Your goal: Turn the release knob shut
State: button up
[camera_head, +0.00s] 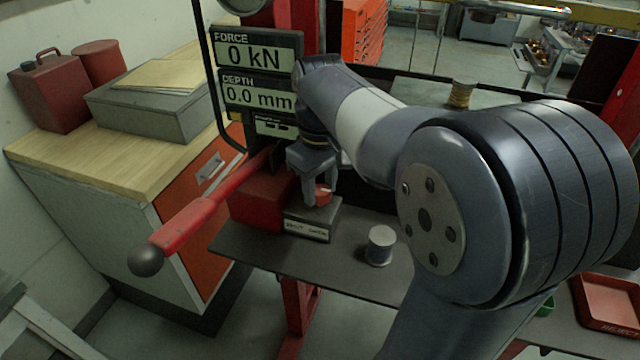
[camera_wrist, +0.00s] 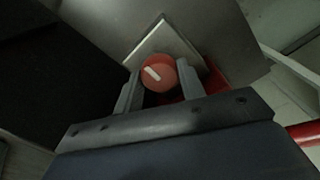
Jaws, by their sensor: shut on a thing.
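The release knob is round and red with a white pointer bar, and sits on a grey square plate (camera_wrist: 166,46). In the wrist view the knob (camera_wrist: 157,73) is between the two grey fingers of my gripper (camera_wrist: 158,88), which is shut on it. The white bar slants from upper left to lower right. In the head view my gripper (camera_head: 321,195) points down at the small block with a label plate (camera_head: 308,228), and a little of the red knob (camera_head: 324,190) shows between the fingers.
A long red lever (camera_head: 200,212) with a black ball end reaches out left of my gripper. The displays read 0 kN (camera_head: 255,55) and 0.0 mm (camera_head: 258,95). A grey cylinder (camera_head: 380,245) stands on the dark bench. A red tray (camera_head: 608,303) is at right.

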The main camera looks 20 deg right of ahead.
jog(key=m+p, duration=0.2)
jog(key=m, duration=0.1)
jog(key=shift+r+m, duration=0.15)
jog(key=shift+m, duration=0.25)
jog(key=m+p, duration=0.2)
jog(key=m, duration=0.3)
jog(key=m+p, duration=0.1)
jog(key=m, duration=0.3)
jog(key=shift+m+p, duration=0.85)
jog(key=shift+m, duration=1.55)
jog(key=o, duration=1)
